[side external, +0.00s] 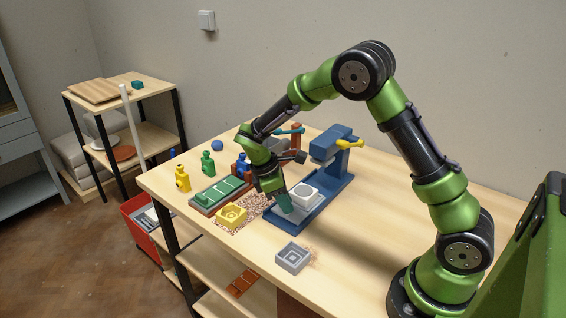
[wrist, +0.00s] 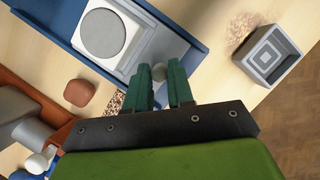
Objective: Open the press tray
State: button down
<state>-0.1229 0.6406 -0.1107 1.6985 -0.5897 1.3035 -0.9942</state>
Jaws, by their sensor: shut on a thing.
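The blue press (side external: 335,146) stands on the table with a yellow handle (side external: 351,144) at its head. Its pale grey press tray (wrist: 166,48) lies in the blue base and carries a white square block (side external: 304,193) with a round grey top. A small round grey knob (wrist: 159,72) is at the tray's near end. My gripper (wrist: 161,82) has its green fingers on either side of the knob and is shut on it. In the side view my gripper (side external: 284,202) points down at the tray's front end, hiding the knob.
A yellow mould (side external: 231,216) sits left of the press and a grey square mould (side external: 292,258) near the front edge. A green board (side external: 220,193), yellow bottle (side external: 182,180) and green bottle (side external: 207,164) stand further left. The table right of the press is clear.

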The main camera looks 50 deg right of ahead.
jog(key=shift+a, duration=0.95)
jog(key=c, duration=1)
grip_release()
jog(key=v, duration=1.7)
jog(key=shift+d, duration=0.1)
